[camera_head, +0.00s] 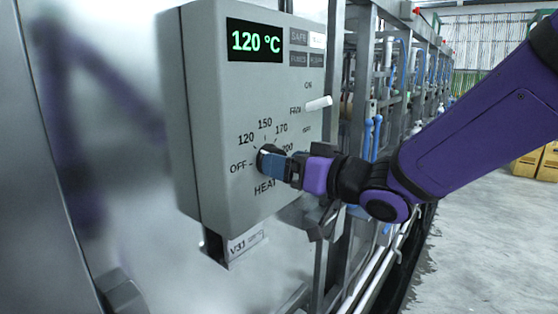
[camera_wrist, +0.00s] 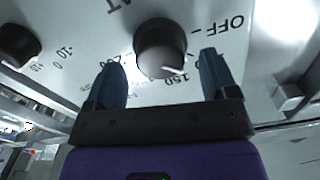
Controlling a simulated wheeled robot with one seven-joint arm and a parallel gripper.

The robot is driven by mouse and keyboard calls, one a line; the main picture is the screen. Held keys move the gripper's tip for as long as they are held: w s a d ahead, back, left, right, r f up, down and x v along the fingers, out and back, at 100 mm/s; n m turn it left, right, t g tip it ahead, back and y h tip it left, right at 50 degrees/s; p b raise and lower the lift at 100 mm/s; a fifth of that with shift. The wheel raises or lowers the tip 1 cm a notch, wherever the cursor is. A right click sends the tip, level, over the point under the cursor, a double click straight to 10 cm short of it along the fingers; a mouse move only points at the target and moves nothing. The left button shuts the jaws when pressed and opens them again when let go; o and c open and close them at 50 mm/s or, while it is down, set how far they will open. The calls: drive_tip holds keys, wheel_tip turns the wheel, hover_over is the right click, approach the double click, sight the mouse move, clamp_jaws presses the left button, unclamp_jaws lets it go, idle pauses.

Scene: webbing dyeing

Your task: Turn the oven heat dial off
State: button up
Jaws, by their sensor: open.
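The black round heat dial (camera_wrist: 160,45) sits on the face of the grey control box (camera_head: 212,120). In the wrist view its white pointer mark is by the 150 label, and the OFF label is to the upper right. My gripper (camera_wrist: 162,76) is open, with one blue finger on each side of the dial; I cannot tell whether they touch it. In the head view my gripper (camera_head: 275,165) covers most of the dial (camera_head: 264,153). The green display (camera_head: 255,41) reads 120 °C.
A white lever (camera_head: 318,104) sticks out above the dial near the FAN label. Another black knob (camera_wrist: 18,43) shows at the left of the wrist view. Metal framing (camera_head: 362,70) stands right of the box. A V31 tag (camera_head: 246,241) hangs below it.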

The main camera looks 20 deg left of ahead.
drive_tip(key=shift+x, duration=1.3)
drive_tip(key=shift+c, duration=0.4)
drive_tip(key=c, duration=0.8)
drive_tip(key=shift+c, duration=0.2)
drive_tip(key=shift+n, duration=0.3)
drive_tip(key=n, duration=0.4)
drive_tip(key=shift+s+n, duration=0.1)
drive_tip(key=shift+n, duration=2.1)
